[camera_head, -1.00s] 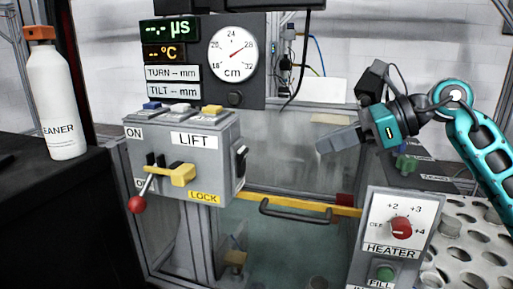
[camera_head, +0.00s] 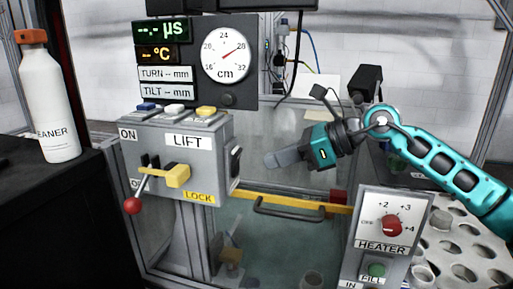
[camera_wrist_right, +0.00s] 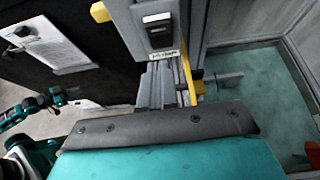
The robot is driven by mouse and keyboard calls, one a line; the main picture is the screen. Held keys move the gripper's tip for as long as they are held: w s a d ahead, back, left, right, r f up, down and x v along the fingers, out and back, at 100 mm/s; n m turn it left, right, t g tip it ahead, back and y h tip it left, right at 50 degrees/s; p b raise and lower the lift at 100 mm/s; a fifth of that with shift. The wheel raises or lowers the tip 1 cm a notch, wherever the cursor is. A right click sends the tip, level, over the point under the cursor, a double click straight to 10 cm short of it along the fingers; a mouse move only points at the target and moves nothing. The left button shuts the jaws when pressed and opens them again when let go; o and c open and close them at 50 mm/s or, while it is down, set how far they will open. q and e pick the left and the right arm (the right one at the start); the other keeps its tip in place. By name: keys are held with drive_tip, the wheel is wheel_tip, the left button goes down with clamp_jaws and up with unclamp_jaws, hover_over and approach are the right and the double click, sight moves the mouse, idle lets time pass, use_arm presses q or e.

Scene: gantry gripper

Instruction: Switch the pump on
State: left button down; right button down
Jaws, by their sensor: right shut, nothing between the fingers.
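A dark rocker switch (camera_head: 236,165) sits on the right side of the grey LIFT box (camera_head: 205,150). The same rocker (camera_wrist_right: 158,30) shows face-on in the right wrist view, with a small label below it that I cannot read. I see no readable pump label. My right gripper (camera_head: 270,161) is shut and empty. Its grey fingers point left toward the rocker's side of the box, with a visible gap in the head view. In the right wrist view the fingers (camera_wrist_right: 164,80) are below the rocker and its label. My left gripper does not show clearly.
A yellow bar with a dark handle (camera_head: 290,210) crosses the clear tank front below my right gripper. The HEATER box (camera_head: 383,225) with a red knob stands at right. A yellow lock piece (camera_head: 178,176) and red-knobbed lever (camera_head: 132,205) project from the LIFT box. A bottle (camera_head: 48,105) stands left.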

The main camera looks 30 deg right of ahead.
sight(238, 157)
drive_tip(key=shift+w+a+r+p, duration=0.2)
drive_tip(key=shift+w+a+p, duration=0.35)
drive_tip(key=shift+w, duration=0.15)
drive_tip(key=shift+w+a+r+p, duration=0.2)
drive_tip(key=shift+w+a+p, duration=0.25)
drive_tip(key=shift+w+a, duration=0.45)
drive_tip(key=shift+w, duration=0.15)
drive_tip(key=shift+r, duration=0.1)
